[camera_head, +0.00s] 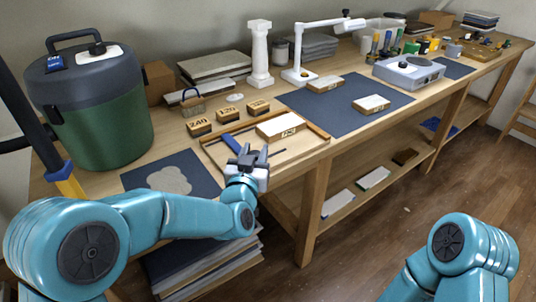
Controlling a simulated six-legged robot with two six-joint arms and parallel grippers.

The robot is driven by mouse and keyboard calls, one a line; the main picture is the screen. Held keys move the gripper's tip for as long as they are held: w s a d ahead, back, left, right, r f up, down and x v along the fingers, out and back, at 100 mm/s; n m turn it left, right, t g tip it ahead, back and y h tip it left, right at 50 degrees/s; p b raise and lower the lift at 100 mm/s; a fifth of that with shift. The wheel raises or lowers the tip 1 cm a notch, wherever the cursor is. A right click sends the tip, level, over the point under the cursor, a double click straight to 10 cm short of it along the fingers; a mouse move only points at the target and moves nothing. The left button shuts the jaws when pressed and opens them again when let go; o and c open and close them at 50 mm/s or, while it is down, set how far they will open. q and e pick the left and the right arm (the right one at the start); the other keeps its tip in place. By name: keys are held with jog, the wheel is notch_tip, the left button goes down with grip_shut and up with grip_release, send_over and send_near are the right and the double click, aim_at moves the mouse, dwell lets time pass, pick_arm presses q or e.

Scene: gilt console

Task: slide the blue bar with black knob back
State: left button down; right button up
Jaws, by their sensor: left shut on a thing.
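A shallow wooden tray (317,129) lies at the front edge of the bench. A short stretch of the blue bar (231,143) shows at the tray's left part, just beyond my gripper. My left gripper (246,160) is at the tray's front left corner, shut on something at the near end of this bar. The black knob cannot be told apart from the dark fingers, which cover that spot. My right arm shows at the lower right, but its gripper is out of the picture.
A pale block (278,126) sits on the tray, and labelled wooden blocks (199,127) stand behind it. A dark mat (172,176) with a grey patch lies left of my gripper. A green canister (105,125) stands at the left. A white column (260,55) stands behind.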

pick_arm(q)
jog(key=s+a, duration=0.1)
jog(key=s+a+b, duration=0.1)
jog(key=a, duration=0.1)
jog(key=s+a+b, duration=0.1)
jog(key=shift+a, duration=0.15)
